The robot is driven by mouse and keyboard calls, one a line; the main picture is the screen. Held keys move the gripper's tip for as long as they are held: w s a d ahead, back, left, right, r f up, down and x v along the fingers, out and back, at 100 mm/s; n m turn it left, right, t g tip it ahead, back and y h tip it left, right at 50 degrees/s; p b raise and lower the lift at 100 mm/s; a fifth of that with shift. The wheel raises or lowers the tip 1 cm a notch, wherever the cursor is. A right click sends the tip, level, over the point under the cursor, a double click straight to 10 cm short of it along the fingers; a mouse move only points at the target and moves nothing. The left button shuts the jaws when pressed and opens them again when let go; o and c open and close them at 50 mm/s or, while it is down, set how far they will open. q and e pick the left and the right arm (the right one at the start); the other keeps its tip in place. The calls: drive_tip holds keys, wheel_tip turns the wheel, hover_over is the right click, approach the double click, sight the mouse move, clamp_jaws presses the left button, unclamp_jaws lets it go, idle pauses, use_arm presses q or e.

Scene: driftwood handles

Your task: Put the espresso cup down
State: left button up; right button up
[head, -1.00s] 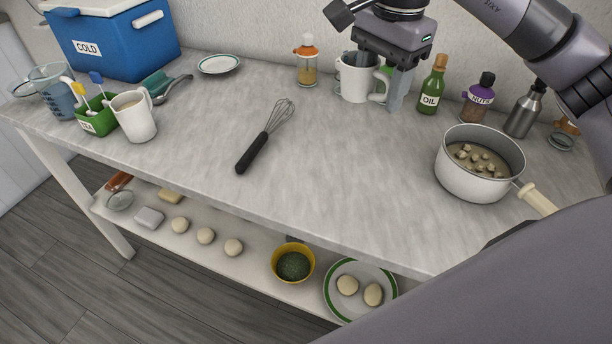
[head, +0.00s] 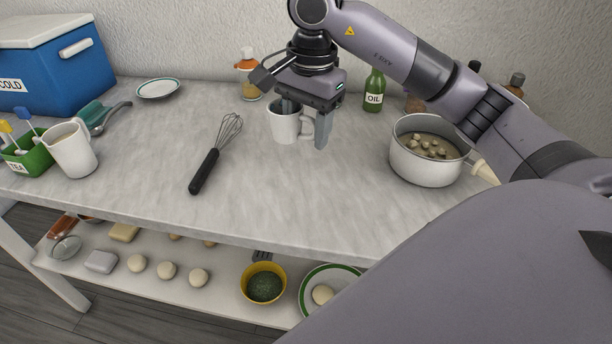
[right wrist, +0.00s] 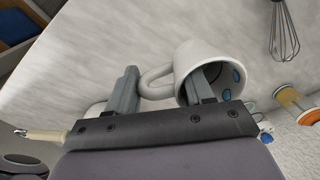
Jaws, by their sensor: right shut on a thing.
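The white espresso cup (head: 282,127) is upright over the middle of the grey worktop (head: 330,190). Its base looks close to the surface; I cannot tell if it touches. My right gripper (head: 304,126) is shut on the cup from above. In the right wrist view, the cup (right wrist: 190,58) has one finger inside its mouth and the other outside, beyond the handle. The right gripper (right wrist: 165,76) hides part of the rim. My left gripper is not in view.
A whisk (head: 206,168) lies left of the cup; a pot (head: 422,168) stands right. An orange-capped bottle (head: 249,82) and an oil bottle (head: 374,92) stand behind. Another mug (head: 75,155) stands far left. The worktop in front of the cup is clear.

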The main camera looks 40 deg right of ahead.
wheel_tip(320, 180, down, 10)
drive_tip(key=shift+r, duration=0.1)
idle(0.4)
drive_tip(key=shift+f, duration=0.25)
drive_tip(key=o, duration=1.3)
drive_tip(key=shift+r, duration=0.1)
drive_tip(key=r, duration=1.2)
drive_tip(key=shift+s+d+r+p, duration=0.1)
drive_tip(key=shift+s+p, duration=0.2)
drive_tip(key=shift+s, duration=0.1)
